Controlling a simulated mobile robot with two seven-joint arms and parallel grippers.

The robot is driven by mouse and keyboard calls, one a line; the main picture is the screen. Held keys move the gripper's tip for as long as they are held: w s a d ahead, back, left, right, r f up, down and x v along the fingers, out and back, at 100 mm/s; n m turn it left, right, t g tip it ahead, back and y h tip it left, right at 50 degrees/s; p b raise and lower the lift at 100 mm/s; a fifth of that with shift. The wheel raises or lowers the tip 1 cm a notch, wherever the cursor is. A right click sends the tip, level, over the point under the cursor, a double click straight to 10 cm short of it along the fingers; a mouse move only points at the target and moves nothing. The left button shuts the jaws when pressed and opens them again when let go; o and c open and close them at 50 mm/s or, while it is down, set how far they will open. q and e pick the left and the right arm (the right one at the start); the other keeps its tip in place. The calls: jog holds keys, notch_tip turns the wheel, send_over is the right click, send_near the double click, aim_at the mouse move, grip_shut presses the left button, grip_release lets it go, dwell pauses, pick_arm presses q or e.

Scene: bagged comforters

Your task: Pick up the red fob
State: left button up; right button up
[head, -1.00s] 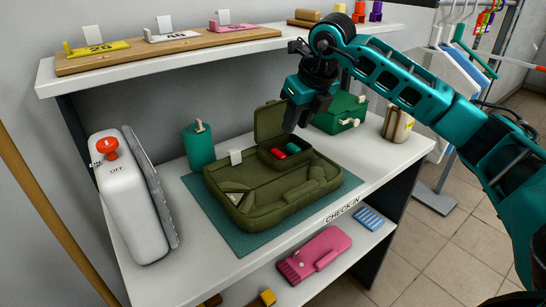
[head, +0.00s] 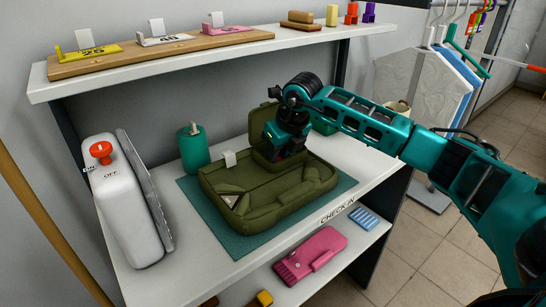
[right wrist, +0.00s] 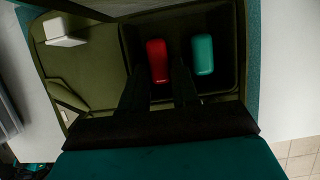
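The red fob (right wrist: 158,62) lies in the dark compartment (right wrist: 236,85) of the olive case in the right wrist view, with a teal fob (right wrist: 203,54) beside it on the right. My right gripper (right wrist: 160,82) is open, its two dark fingers reaching into the compartment. The red fob lines up with the gap between the fingers; whether they touch it I cannot tell. In the head view the right gripper (head: 284,153) hides both fobs inside the open olive case (head: 265,215). My left gripper is not in view.
The case lies on a teal mat (head: 240,247) on the white counter. A teal canister (head: 194,148) and a white scale-like box with a red knob (head: 122,205) stand to the left. An upper shelf (head: 150,72) overhangs the back.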

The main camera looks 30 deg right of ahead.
jog(key=shift+c, duration=0.2)
grip_shut()
jog(key=shift+r, duration=0.15)
